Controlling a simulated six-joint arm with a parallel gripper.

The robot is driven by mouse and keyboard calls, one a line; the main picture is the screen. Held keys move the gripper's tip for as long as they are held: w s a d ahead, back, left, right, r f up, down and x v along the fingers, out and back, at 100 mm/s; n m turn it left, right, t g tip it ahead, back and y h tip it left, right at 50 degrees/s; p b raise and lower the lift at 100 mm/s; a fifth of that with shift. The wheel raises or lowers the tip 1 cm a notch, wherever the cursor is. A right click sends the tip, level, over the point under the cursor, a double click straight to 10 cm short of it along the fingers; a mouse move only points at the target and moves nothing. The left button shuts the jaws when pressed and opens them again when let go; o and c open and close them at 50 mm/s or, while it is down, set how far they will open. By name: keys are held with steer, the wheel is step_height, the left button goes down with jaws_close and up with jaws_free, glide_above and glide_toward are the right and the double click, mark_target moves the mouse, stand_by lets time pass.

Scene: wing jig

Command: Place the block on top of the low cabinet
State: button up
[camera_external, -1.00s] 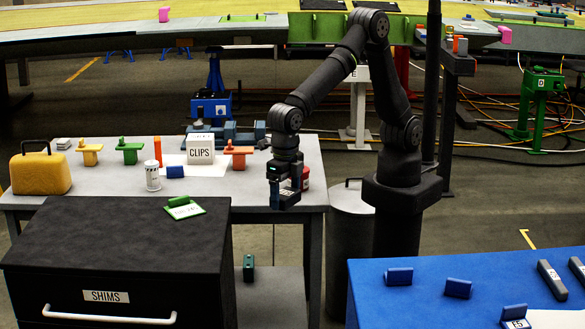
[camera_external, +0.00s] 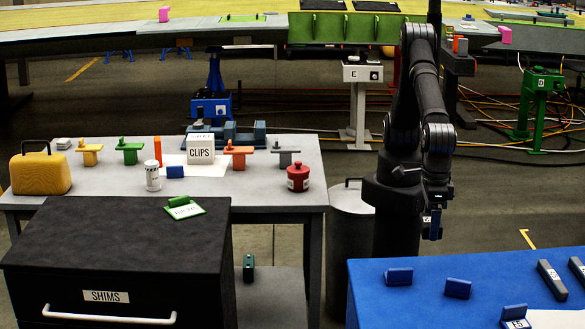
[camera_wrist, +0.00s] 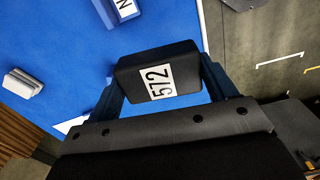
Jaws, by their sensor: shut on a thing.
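In the wrist view a dark block (camera_wrist: 135,75) with a white label reading 572 sits between my two fingers, which are shut on it. In the external view my gripper (camera_external: 432,228) hangs pointing down, in front of my arm's base and near the back edge of the blue surface. The block is too small and dark there to make out clearly. The low black cabinet (camera_external: 110,240), labelled SHIMS and with a white handle, stands at the front left, well to the left of my gripper. A green clip-like piece on a white card (camera_external: 184,207) lies at its back right corner.
A grey table (camera_external: 240,185) behind the cabinet holds a yellow case (camera_external: 40,172), a red canister (camera_external: 298,177), a CLIPS box (camera_external: 200,150) and several small parts. The blue surface (camera_external: 430,300) at right bears several blocks. Most of the cabinet top is clear.

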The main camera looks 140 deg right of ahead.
steer(key=s+a+n, duration=0.1)
steer(key=s+a, duration=0.3)
steer(key=a, duration=0.2)
glide_above(496, 276)
step_height(496, 276, down, 6)
steer(key=shift+d+f, duration=0.1)
steer(key=shift+f, duration=2.15)
steer(key=shift+f, duration=0.2)
steer(key=o, duration=1.4)
steer(key=shift+r, duration=0.1)
